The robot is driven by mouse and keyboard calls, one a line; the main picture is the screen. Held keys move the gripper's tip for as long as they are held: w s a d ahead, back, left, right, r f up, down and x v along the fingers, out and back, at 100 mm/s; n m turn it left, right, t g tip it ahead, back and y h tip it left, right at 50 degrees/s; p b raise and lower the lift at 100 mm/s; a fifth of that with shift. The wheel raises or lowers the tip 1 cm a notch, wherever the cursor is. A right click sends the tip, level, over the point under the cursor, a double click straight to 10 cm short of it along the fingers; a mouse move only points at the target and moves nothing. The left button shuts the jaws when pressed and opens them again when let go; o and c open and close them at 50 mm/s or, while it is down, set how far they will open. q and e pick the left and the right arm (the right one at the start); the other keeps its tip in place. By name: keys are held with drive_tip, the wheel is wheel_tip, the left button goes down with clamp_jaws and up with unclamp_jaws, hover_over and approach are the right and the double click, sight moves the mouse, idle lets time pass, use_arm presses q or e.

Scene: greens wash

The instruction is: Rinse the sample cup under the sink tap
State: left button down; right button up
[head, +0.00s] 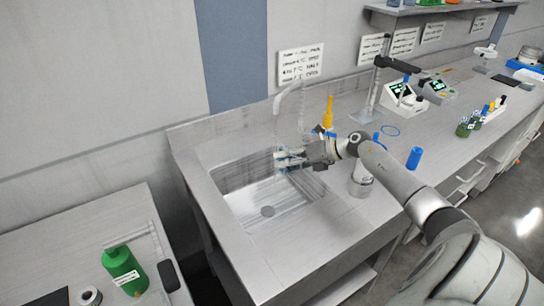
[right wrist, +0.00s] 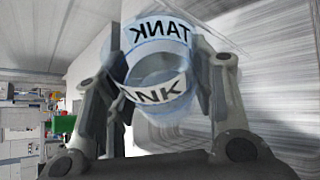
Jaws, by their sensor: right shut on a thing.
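My right gripper (head: 290,158) is over the sink basin (head: 255,200) in the head view. It is shut on the sample cup (right wrist: 160,65), a clear, bluish cup with a white band lettered TANK, seen between the two fingers in the right wrist view. In the head view the cup is small and mostly hidden by the fingers. The pale, arched tap (head: 303,103) stands at the back of the sink, with its spout above the gripper. I cannot tell whether water runs or how far the cup is tilted. My left gripper is not in view.
A clear container (head: 361,182) stands on the counter right of the sink, close to my right arm. A yellow bottle (head: 328,113) and a blue cylinder (head: 414,158) stand nearby. A green bottle (head: 122,270) is on the separate left bench.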

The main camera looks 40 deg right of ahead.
drive_tip(key=s+p, duration=0.1)
drive_tip(key=s+r, duration=0.1)
drive_tip(key=s, duration=0.1)
drive_tip(key=s+p, duration=0.1)
drive_tip(key=shift+s+d+r+p, duration=0.15)
drive_tip(key=shift+d+r+p, duration=0.05)
drive_tip(key=shift+d+p, duration=0.15)
idle(0.3)
